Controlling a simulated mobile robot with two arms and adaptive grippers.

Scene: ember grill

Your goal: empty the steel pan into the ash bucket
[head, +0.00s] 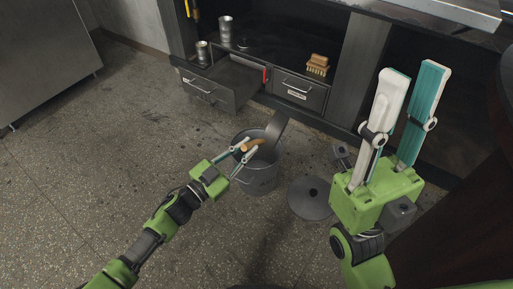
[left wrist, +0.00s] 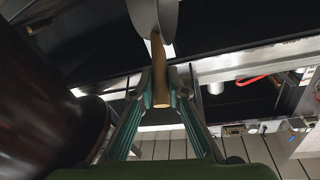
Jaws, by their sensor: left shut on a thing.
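The ash bucket (head: 258,181) is a grey metal pail standing on the floor near the middle of the head view. My left gripper (head: 246,151) is shut on the wooden handle of the steel pan (head: 278,127), above the bucket's mouth. The pan is seen nearly edge-on and is steeply tilted; its contents cannot be seen. In the left wrist view, the handle (left wrist: 159,70) sits between the fingers of my left gripper (left wrist: 160,88), with the grey pan beyond. My right gripper (head: 412,85) is raised at the right, open and empty.
A round dark lid (head: 311,198) lies on the floor right of the bucket. Behind stands a cabinet with an open drawer (head: 213,95) and a closed drawer (head: 298,92). Floor at the left is clear.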

